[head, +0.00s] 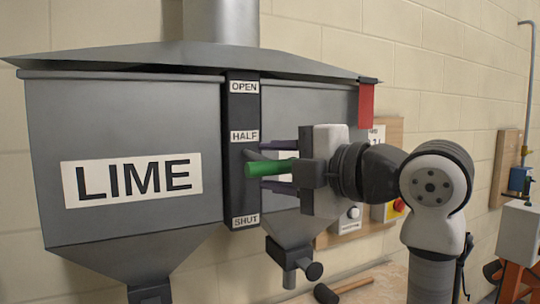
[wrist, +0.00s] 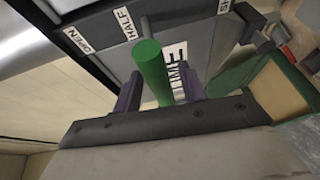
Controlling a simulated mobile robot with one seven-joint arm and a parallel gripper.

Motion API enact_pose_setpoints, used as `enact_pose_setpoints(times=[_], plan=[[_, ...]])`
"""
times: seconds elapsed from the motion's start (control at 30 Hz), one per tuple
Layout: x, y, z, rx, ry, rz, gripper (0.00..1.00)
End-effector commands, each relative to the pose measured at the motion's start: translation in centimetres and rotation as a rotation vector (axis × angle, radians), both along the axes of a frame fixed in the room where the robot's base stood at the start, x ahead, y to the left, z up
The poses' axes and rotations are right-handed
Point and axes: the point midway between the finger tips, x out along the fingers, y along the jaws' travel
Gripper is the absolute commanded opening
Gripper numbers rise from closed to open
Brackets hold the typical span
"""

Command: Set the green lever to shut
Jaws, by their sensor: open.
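The green lever (head: 265,169) sticks out from a dark upright plate (head: 239,190) on the grey hopper marked LIME. The plate reads OPEN at the top, HALF in the middle and SHUT at the bottom. The lever sits a little below HALF and well above SHUT. My gripper (head: 275,166) is open, with one finger above the lever and one below it. In the wrist view the green lever (wrist: 150,72) stands between the two fingers of my gripper (wrist: 160,92), with a gap at its left side; contact on the right cannot be told.
A second hopper body with a white label is partly hidden behind my gripper, and a red piece (head: 366,105) hangs at its right. A switch board (head: 392,135) is on the block wall. A mallet (head: 340,288) lies below. Hopper outlets (head: 290,258) jut out underneath.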

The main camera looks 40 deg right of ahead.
Motion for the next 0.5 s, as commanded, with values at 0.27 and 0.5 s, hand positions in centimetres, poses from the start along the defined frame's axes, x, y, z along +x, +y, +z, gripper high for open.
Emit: enact_pose_setpoints(times=[0.27,0.5], plan=[[1.18,0.17,-0.14,0.0,0.0,-0.001,0.41],[1.15,0.16,-0.13,0.0,0.0,-0.001,0.32]])
